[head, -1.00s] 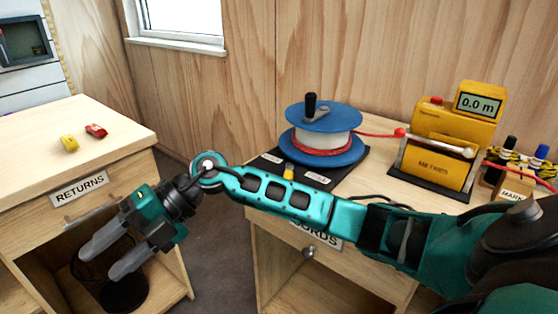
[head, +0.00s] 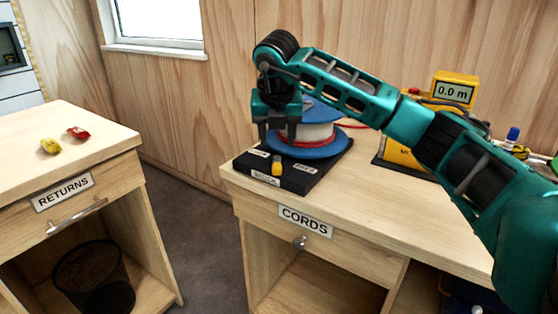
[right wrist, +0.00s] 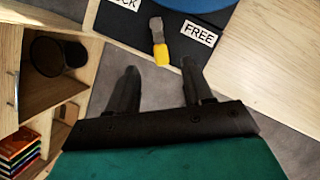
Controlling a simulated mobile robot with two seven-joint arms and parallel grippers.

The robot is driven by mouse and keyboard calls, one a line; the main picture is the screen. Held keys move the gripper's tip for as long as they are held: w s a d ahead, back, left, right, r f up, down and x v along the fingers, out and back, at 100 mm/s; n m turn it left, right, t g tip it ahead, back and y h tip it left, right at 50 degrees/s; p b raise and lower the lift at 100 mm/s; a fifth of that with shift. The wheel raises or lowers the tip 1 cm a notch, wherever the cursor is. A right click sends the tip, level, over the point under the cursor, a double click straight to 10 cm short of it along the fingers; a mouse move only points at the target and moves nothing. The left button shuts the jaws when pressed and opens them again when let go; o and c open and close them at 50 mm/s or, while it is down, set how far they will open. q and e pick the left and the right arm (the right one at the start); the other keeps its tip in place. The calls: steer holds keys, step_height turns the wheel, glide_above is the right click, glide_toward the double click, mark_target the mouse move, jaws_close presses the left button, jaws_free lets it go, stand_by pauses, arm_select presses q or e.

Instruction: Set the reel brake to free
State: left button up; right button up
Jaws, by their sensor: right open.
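The reel brake is a small lever with a yellow tip (head: 277,168) on the reel's black base (head: 310,183). It stands between a left label, partly cut off in the right wrist view, and the FREE label (right wrist: 198,33) on the right. The lever also shows in the right wrist view (right wrist: 161,54), just beyond and between the fingertips. My right gripper (head: 277,138) is open and empty, pointing down near the lever and in front of the reel (head: 305,150). The gripper also shows at the bottom of the right wrist view (right wrist: 159,70). My left gripper is not in view.
The reel stands on the cords desk (head: 400,195). A yellow meter (head: 455,90) reading 0.0 m is behind my right arm. The returns desk (head: 110,140) at left holds a yellow and a red item. A wire bin (head: 95,275) is below.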

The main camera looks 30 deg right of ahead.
mark_target(277, 162)
steer(key=x, duration=0.8)
steer(key=shift+f+b, duration=0.3)
steer(key=shift+b, duration=0.05)
jaws_close()
